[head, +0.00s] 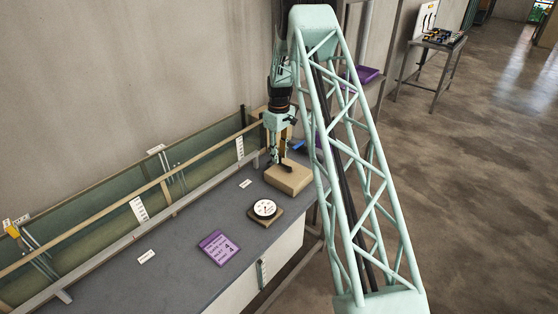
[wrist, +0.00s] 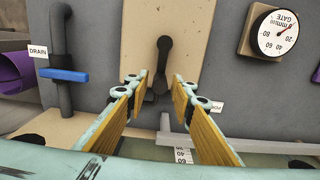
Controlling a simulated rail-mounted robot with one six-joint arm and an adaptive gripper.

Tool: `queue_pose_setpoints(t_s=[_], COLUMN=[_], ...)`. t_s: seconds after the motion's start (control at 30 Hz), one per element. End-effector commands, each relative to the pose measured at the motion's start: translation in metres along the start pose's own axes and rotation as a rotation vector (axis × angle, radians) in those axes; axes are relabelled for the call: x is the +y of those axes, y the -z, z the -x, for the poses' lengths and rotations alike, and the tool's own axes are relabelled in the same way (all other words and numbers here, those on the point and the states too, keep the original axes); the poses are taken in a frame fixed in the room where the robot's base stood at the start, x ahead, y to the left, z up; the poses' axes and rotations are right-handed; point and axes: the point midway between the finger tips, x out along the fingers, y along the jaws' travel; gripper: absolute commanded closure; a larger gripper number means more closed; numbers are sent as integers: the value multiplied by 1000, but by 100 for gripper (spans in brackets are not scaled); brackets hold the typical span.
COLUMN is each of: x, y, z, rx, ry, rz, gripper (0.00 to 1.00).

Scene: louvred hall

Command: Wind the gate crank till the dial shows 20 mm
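The gate crank (wrist: 163,58) is a dark arm with a rounded knob, standing on a tan block (wrist: 198,50). In the head view the block (head: 290,180) sits at the bench's far end, and my gripper hides most of the crank. My gripper (wrist: 160,84) is open, its wood-faced fingers on either side of the crank's lower end, with gaps showing; contact cannot be told. In the head view my gripper (head: 278,160) is at the block. The gate dial (wrist: 278,35) is white and round; its small needle points to the upper right, exact reading unclear. It also shows in the head view (head: 264,208).
A blue-handled valve (wrist: 65,76) labelled DRAIN stands left of the crank on a dark pipe. A glass-walled flume (head: 90,245) runs along the wall. A side table (head: 440,42) stands farther back.

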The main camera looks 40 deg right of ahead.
Motion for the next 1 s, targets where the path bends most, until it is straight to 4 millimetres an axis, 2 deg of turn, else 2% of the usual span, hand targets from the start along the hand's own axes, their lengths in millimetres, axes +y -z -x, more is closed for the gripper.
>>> queue_pose_setpoints(t_s=[0.23, 0.7, 1.0], x=[0, 0, 0], y=[0, 0, 0], z=[-2, -17, -18], rx=[0, 0, 1], ry=[0, 0, -1], rz=[0, 0, 0], gripper=[77, 77, 77])
